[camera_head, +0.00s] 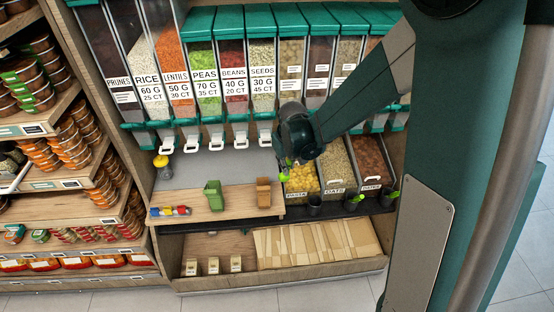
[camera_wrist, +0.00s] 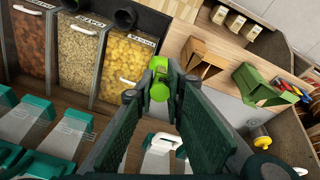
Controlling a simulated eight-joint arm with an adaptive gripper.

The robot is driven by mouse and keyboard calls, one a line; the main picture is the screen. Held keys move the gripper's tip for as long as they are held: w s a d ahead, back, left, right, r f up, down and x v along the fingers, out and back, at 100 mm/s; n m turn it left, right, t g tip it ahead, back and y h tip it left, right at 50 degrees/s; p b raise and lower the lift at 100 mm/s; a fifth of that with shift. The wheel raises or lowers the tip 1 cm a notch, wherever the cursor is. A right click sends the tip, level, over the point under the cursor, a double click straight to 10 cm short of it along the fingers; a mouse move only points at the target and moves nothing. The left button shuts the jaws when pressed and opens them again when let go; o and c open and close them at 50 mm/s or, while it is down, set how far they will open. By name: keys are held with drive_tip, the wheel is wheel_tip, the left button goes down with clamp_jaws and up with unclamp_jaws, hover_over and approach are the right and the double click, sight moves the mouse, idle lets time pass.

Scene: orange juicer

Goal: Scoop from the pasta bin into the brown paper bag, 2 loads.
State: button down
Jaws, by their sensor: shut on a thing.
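My gripper (camera_head: 287,166) is shut on the bright green handle of a scoop (camera_wrist: 159,78). In the head view it hangs near the front left of the pasta bin. The scoop's bowl is hard to make out. The pasta bin (camera_head: 303,183) holds yellow pasta and also shows in the wrist view (camera_wrist: 125,66), left of the fingertips (camera_wrist: 160,90). The brown paper bag (camera_head: 263,192) stands open on the wooden counter, left of the pasta bin. In the wrist view the bag (camera_wrist: 202,58) is right of the fingertips. I cannot tell whether the scoop holds pasta.
A green container (camera_head: 213,195) stands left of the bag. Bins of oats (camera_head: 341,166) and a dark food (camera_head: 371,162) are right of the pasta. Black scoop holders (camera_head: 315,205) line the front edge. Dispensers (camera_head: 205,75) hang behind. A yellow-topped object (camera_head: 161,161) stands far left.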

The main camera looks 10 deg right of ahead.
drive_tip(key=w+d+f+n+t+y+b, duration=0.2)
drive_tip(key=w+d+f+n+t+b, duration=0.1)
drive_tip(key=d+f+b, duration=0.8)
drive_tip(key=shift+w+d+f+t+y+b, duration=0.15)
drive_tip(key=shift+w+f+t+y+b, duration=0.4)
drive_tip(key=shift+w+f+b, duration=1.25)
drive_tip(key=shift+s+r+b, duration=0.25)
drive_tip(key=shift+s+b, duration=0.2)
drive_tip(key=shift+s, duration=0.3)
drive_tip(key=shift+w+f, duration=0.1)
drive_tip(key=shift+f, duration=0.15)
